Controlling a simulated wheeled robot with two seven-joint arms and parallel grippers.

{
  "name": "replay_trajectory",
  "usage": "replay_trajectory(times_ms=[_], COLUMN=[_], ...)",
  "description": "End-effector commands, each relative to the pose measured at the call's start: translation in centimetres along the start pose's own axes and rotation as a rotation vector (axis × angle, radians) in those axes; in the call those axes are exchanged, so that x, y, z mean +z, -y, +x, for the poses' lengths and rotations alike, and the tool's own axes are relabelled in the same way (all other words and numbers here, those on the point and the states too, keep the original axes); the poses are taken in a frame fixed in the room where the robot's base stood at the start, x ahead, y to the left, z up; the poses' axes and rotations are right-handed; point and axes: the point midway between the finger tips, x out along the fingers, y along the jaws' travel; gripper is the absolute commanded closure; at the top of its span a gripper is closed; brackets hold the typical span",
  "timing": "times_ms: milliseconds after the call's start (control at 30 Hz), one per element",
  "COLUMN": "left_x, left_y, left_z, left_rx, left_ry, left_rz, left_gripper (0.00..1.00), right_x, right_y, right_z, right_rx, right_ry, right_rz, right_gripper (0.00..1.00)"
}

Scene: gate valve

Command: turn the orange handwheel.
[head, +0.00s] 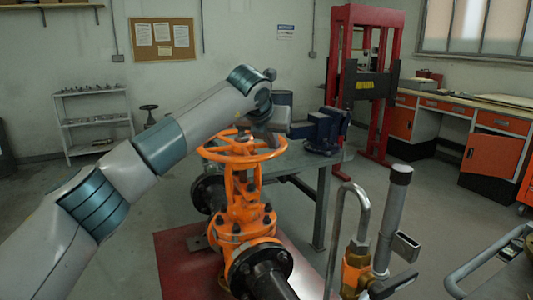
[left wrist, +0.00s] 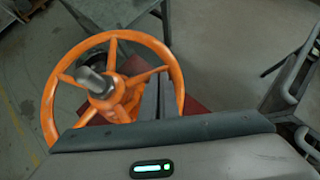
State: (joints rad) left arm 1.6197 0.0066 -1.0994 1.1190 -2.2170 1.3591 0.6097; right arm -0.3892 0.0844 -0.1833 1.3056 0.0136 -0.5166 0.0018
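The orange handwheel (head: 222,155) sits level on top of the orange gate valve (head: 240,200) in the middle of the head view. In the left wrist view the handwheel (left wrist: 48,103) shows from above, with spokes, a hub and a grey stem end (left wrist: 91,80). My left gripper (head: 270,134) is at the far right part of the wheel, pointing down. In the left wrist view the dark fingers (left wrist: 158,97) overlap the wheel's lower right rim. Whether they touch or grip it is hidden, and their opening is unclear. My right gripper is not in view.
A grey workbench (head: 315,180) with a blue vise (head: 322,130) stands behind the valve. A bent grey pipe (head: 352,190) and an upright post (head: 392,220) stand to the right. The valve stands over a red base (head: 175,265). A red press frame (head: 335,90) is farther back.

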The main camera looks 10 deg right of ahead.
Motion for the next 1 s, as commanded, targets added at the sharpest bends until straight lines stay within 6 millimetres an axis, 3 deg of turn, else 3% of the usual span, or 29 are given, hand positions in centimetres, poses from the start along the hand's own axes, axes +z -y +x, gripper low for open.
replay_trajectory(times_ms=[200,400,1000], left_x=[0.9,1.4,1.7], left_y=[0.4,0.4,0.5], left_z=[1.3,1.9,2.0], left_rx=[0.106,0.097,0.092], left_ry=[-0.002,-0.003,-0.002], left_rz=[-0.103,-0.099,-0.095], left_gripper=[1.0,1.0,1.0], right_x=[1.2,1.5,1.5], right_y=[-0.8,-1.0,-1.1], right_z=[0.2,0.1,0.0], right_rx=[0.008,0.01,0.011], right_ry=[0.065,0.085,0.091], right_rz=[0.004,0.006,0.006], right_gripper=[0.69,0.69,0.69])
